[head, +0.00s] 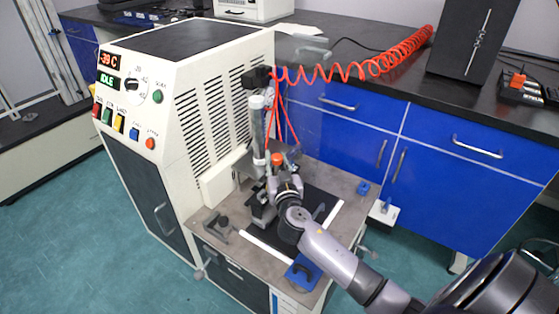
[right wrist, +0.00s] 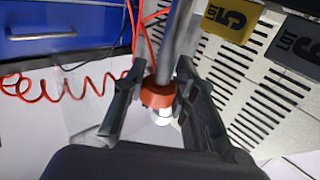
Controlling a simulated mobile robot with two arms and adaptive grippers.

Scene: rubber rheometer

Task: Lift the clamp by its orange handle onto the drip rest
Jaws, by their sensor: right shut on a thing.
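The clamp's orange handle (head: 278,159) shows above the bench in the head view. My right gripper (head: 274,171) reaches in from the lower right and is shut on it. In the right wrist view the orange handle (right wrist: 158,94) sits between the two dark fingers, with a grey metal rod (right wrist: 174,45) behind it and a white end beside it. The clamp body is mostly hidden by my gripper and wrist. I cannot make out the drip rest for sure. My left gripper is not in view.
The cream machine (head: 190,90) stands close on the left with an upright metal post (head: 257,125). A red coiled hose (head: 350,72) hangs behind. The bench (head: 345,180) carries a black mat with white edge strips and a blue block (head: 302,272) at its front.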

